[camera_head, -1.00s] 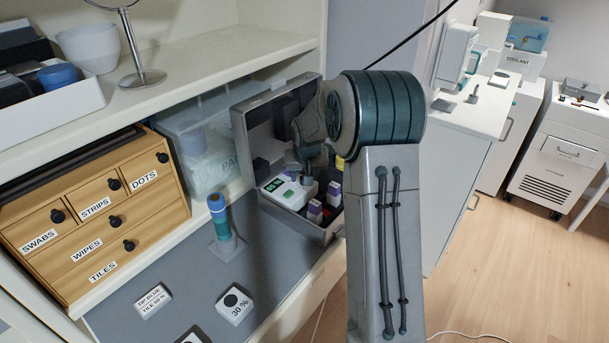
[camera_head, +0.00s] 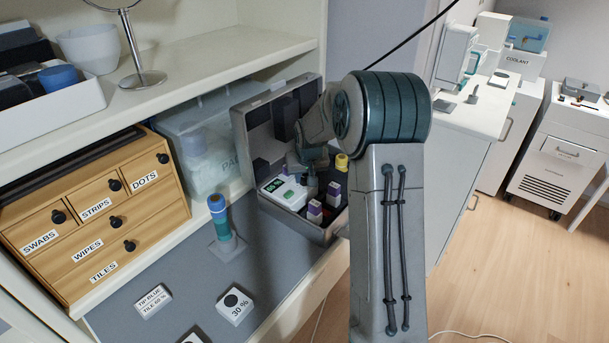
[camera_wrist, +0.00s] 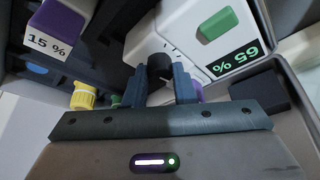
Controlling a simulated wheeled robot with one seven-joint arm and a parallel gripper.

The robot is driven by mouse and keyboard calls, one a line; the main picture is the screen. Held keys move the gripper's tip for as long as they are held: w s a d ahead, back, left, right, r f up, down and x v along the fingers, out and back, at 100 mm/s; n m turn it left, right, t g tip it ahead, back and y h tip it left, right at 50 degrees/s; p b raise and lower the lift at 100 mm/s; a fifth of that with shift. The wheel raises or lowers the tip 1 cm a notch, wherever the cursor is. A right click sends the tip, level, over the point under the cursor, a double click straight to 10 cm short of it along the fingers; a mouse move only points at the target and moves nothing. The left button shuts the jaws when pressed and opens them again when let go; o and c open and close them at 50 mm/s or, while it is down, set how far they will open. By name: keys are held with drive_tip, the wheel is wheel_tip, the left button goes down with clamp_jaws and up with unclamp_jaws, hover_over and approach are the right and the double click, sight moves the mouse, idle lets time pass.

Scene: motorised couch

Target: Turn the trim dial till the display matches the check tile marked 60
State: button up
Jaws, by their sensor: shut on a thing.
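The white meter unit (camera_head: 287,190) lies in the open grey case. The dark trim dial (camera_wrist: 159,66) sits at the unit's edge. My gripper (camera_wrist: 158,82) is shut on the dial, a finger on each side. In the head view my wrist covers the dial. A card (camera_head: 153,301) on the mat reads "TIP BLUE TILE 60 %". A tile with a black dot (camera_head: 235,305) is marked 30 %.
Purple-and-white blocks (camera_head: 315,211) stand in the case close to my gripper; one in the wrist view (camera_wrist: 52,35) reads 15 %. A yellow-capped item (camera_wrist: 83,96) is beside the fingers. The case lid (camera_head: 272,118) stands up behind. A blue-topped tube (camera_head: 219,216) stands on the mat.

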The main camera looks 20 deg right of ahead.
drive_tip(key=shift+d+n+y+p, duration=0.15)
drive_tip(key=shift+n+y+p, duration=0.7)
drive_tip(key=shift+n, duration=1.55)
drive_tip(key=o, duration=1)
drive_tip(key=shift+r, duration=0.1)
drive_tip(key=v, duration=1.3)
drive_tip(key=shift+r+b, duration=0.3)
drive_tip(key=shift+b, duration=0.05)
drive_tip(key=shift+d, duration=0.15)
